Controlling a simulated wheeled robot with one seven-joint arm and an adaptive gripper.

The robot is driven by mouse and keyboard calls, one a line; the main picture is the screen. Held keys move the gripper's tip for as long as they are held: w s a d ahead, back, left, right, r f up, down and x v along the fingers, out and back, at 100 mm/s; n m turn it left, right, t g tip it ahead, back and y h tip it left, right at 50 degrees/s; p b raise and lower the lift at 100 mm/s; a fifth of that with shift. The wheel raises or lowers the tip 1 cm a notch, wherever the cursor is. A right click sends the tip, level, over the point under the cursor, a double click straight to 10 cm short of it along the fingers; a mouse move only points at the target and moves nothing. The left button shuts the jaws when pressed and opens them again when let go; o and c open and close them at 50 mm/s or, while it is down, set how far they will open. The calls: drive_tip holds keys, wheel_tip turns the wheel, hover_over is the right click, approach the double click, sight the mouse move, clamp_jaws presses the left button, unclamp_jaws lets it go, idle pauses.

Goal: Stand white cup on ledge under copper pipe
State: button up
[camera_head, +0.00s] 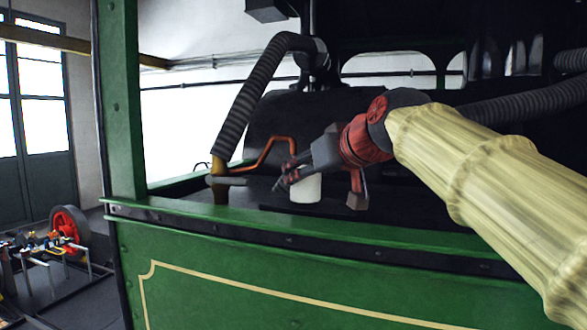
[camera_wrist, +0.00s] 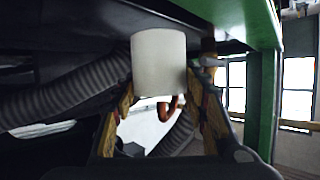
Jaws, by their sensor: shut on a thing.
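The white cup (camera_head: 306,189) is upright between the fingers of my gripper (camera_head: 284,182), which is shut on it. In the wrist view the cup (camera_wrist: 158,62) sits between the two fingertips (camera_wrist: 160,85). The copper pipe (camera_head: 266,150) bends down just left of the cup in the head view, and it shows beyond the cup in the wrist view (camera_wrist: 168,108). The dark ledge (camera_head: 245,201) runs behind the green side panel, below the pipe. The cup's base is at or just above the ledge; I cannot tell whether it touches.
A ribbed dark hose (camera_head: 258,92) arches down to a brass fitting (camera_head: 219,188) left of the copper pipe. The green side panel (camera_head: 270,265) and green post (camera_head: 122,100) bound the tram's edge. Machinery with a red wheel (camera_head: 69,232) stands outside at left.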

drive_tip(key=shift+w+a, duration=0.3)
drive_tip(key=shift+w, duration=0.3)
drive_tip(key=shift+w+a, duration=0.25)
drive_tip(key=shift+w, duration=0.35)
drive_tip(key=shift+w+a+p, duration=0.25)
drive_tip(key=shift+w+p, duration=0.15)
drive_tip(key=shift+p, duration=0.1)
drive_tip(key=p+x, duration=0.1)
drive_tip(key=x, duration=0.2)
drive_tip(key=shift+w, duration=0.25)
drive_tip(key=shift+f, duration=0.2)
drive_tip(key=shift+s+d+r, duration=0.1)
drive_tip(key=shift+s, duration=0.3)
drive_tip(key=shift+w, duration=0.1)
drive_tip(key=o, duration=0.7)
drive_tip(key=shift+w+f, duration=0.15)
drive_tip(key=shift+f, duration=0.15)
drive_tip(key=o, duration=0.4)
drive_tip(key=shift+r, duration=0.15)
drive_tip(key=shift+o, duration=0.5)
